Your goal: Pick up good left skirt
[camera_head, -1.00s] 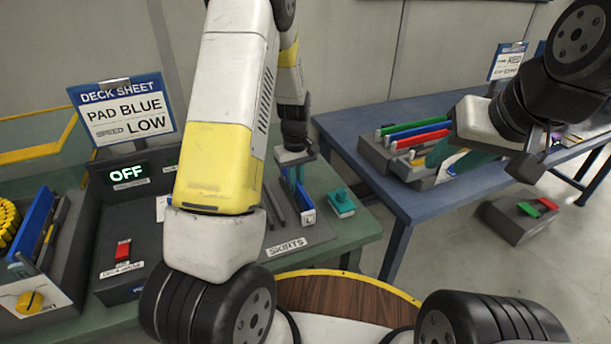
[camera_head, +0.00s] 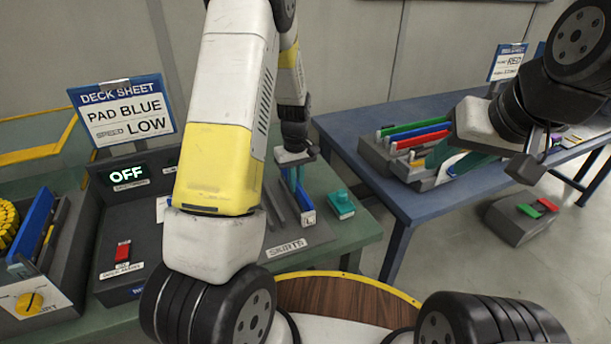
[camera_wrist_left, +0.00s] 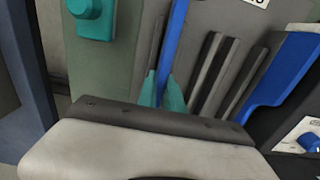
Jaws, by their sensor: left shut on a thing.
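A blue skirt (camera_head: 302,206), a long thin bar with a pale end, stands in the grey skirts rack (camera_head: 290,237) on the green table. My left gripper (camera_head: 293,176) is shut on it. In the left wrist view the teal fingertips (camera_wrist_left: 163,92) sit on either side of the blue skirt (camera_wrist_left: 172,45). Whether it is lifted from the rack I cannot tell. My right gripper (camera_head: 452,157) is over the blue table, its teal fingers apart; nothing shows between them.
A teal block (camera_head: 342,203) lies right of the rack. Dark bars (camera_wrist_left: 213,75) lie beside the held skirt. A control box (camera_head: 128,240) with an OFF display stands left. The blue table (camera_head: 400,205) holds a rack of coloured bars (camera_head: 415,132).

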